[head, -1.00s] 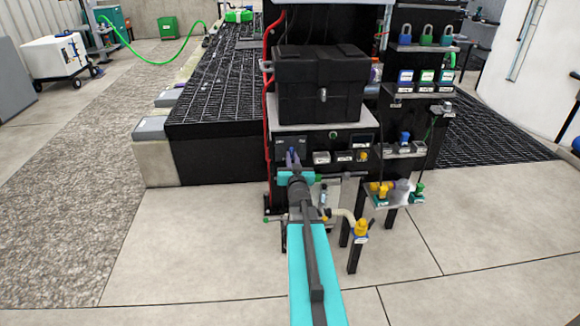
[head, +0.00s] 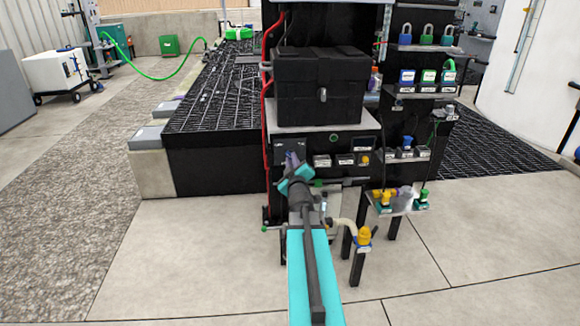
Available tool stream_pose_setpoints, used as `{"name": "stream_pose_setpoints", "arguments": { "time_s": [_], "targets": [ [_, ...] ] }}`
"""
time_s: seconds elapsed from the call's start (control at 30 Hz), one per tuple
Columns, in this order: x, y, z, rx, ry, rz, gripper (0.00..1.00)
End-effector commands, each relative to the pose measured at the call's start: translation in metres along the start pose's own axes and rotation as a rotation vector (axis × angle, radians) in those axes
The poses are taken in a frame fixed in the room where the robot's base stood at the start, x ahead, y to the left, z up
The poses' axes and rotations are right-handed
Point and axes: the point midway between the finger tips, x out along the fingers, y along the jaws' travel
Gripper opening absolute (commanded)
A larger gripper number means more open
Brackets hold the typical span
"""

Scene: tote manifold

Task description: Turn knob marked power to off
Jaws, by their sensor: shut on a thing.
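My gripper (head: 292,163) is at the left end of the front panel (head: 345,144) of the black stand, below the black case. Its fingers are shut on a small purple-blue knob there, and my wrist is tilted. The knob is mostly hidden by the fingers. A dark label plate (head: 284,144) sits just above the fingers; its lettering is too small to read. I cannot tell the knob's pointing direction.
A black case (head: 320,88) stands on the shelf above the panel. Several small labelled blocks are to the right of my gripper. A yellow-topped valve (head: 365,236) on a post stands low to the right, near my arm. Red hose (head: 267,110) runs down the stand's left side.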

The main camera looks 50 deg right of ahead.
Motion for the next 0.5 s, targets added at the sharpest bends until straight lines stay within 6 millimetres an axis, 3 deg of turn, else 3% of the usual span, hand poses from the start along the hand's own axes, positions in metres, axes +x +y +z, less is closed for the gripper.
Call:
{"name": "stream_pose_setpoints", "arguments": {
  "time_s": [0.5],
  "targets": [
    [0.0005,0.0004,-0.0049,-0.06,0.01,0.001,0.0]
  ]
}}
